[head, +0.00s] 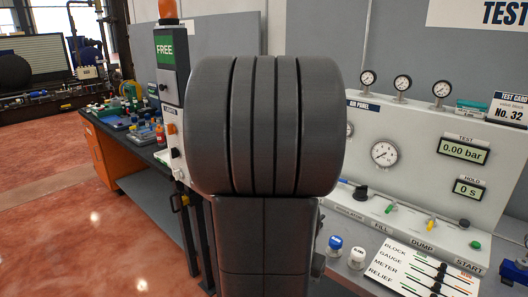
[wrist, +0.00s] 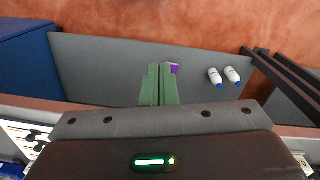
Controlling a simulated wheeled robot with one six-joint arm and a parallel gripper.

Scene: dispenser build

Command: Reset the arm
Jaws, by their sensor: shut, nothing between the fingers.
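My arm fills the middle of the head view and hides what stands behind it; my gripper does not show there. In the wrist view my gripper (wrist: 158,71) has its two green fingers together, shut and empty. They reach out over a grey surface (wrist: 100,65). A small purple-and-pale thing (wrist: 174,69) shows beside the fingertips; I cannot tell whether it touches them.
Two white bottles (wrist: 223,76) with blue ends show right of the fingers, with dark rails (wrist: 275,72) beyond. In the head view, a test panel (head: 420,135) stands right of my arm, and a cluttered workbench (head: 150,155) stands left. Red floor (head: 70,230) is open at left.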

